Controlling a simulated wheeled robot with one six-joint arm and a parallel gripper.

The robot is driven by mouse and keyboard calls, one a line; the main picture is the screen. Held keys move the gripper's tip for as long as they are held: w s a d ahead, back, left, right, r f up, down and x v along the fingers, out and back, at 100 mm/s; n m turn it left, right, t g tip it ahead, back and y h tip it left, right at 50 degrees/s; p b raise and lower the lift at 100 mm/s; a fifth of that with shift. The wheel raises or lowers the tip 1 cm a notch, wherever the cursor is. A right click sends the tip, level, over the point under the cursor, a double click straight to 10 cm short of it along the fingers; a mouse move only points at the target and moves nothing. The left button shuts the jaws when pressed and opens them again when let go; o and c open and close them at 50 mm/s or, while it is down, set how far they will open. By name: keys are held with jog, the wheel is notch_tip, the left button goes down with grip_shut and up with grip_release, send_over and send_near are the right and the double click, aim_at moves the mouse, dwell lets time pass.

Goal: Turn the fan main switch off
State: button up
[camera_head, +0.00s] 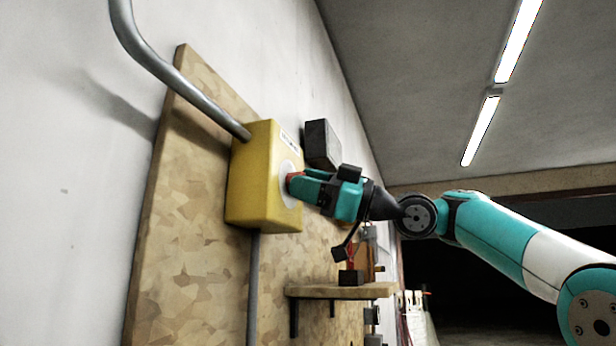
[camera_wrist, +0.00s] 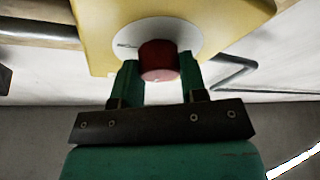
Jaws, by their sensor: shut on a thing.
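The fan main switch is a yellow box (camera_head: 253,190) on a wooden board on the wall, with a round white plate and a red knob (camera_head: 293,181) on its face. In the wrist view the yellow box (camera_wrist: 100,40) fills the top, with the white plate (camera_wrist: 190,35) and the red knob (camera_wrist: 159,62) in the middle. My gripper (camera_head: 300,187) is at the front of the box. Its two green fingers (camera_wrist: 159,78) stand on either side of the red knob and are shut on it. The fingers partly hide the knob in the head view.
A grey conduit (camera_head: 190,92) enters the box from above and another pipe (camera_head: 254,270) runs down below it. A dark box (camera_head: 321,143) is mounted behind. A small wooden shelf (camera_head: 335,291) with items juts out below my gripper. Open room lies to the right.

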jog(key=shift+r+n+g+p, duration=0.1)
jog(key=shift+n+g+p, duration=0.25)
jog(key=shift+n, duration=0.35)
jog(key=shift+n+g, duration=0.25)
jog(key=shift+n, duration=0.05)
jog(key=o, duration=0.9)
